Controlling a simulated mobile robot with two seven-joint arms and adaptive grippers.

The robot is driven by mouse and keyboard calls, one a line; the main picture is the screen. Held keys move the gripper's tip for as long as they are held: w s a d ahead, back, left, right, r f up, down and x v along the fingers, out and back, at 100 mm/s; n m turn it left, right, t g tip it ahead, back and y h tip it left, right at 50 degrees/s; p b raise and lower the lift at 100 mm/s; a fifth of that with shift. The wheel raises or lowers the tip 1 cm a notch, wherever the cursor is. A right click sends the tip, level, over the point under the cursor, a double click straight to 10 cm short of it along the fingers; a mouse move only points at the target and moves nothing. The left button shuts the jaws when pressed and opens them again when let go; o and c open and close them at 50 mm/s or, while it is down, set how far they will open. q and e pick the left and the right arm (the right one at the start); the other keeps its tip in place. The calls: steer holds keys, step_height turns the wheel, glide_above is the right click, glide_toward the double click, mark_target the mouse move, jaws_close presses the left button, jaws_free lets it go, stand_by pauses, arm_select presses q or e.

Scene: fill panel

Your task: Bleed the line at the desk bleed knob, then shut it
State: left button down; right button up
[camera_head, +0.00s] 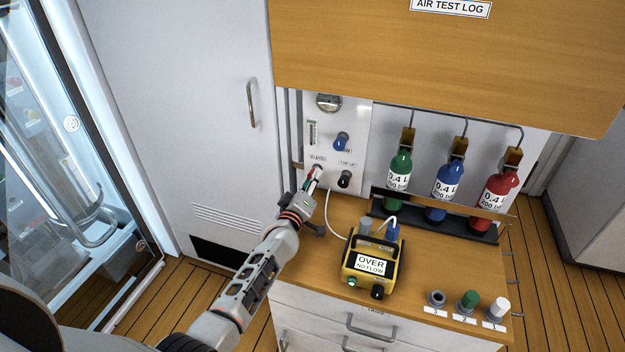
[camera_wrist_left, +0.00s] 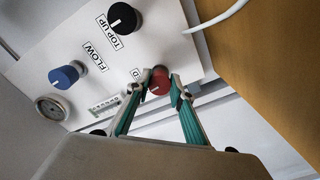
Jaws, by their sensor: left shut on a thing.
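The white wall panel (camera_head: 353,116) above the desk carries a blue flow knob (camera_head: 341,141), a black top-up knob (camera_head: 344,179) and a red bleed knob. My left gripper (camera_head: 315,178) reaches up to the panel's lower left and mostly hides the red knob in the head view. In the left wrist view the red bleed knob (camera_wrist_left: 159,80) sits between the two fingertips, which are shut on it. The fingers partly cover its label. A yellow meter (camera_head: 372,262) on the desk reads "OVER NO FLOW". My right gripper is not in view.
A white hose (camera_head: 331,215) runs from the panel down to the meter. A wooden cabinet (camera_head: 440,55) overhangs the bottles.

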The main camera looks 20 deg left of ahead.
arm_select(q)
steer(key=shift+m, duration=0.6)
steer(key=c, duration=1.8)
jaws_free()
steer(key=shift+o, duration=0.2)
steer(key=s, duration=1.2)
steer(key=shift+a, duration=0.15)
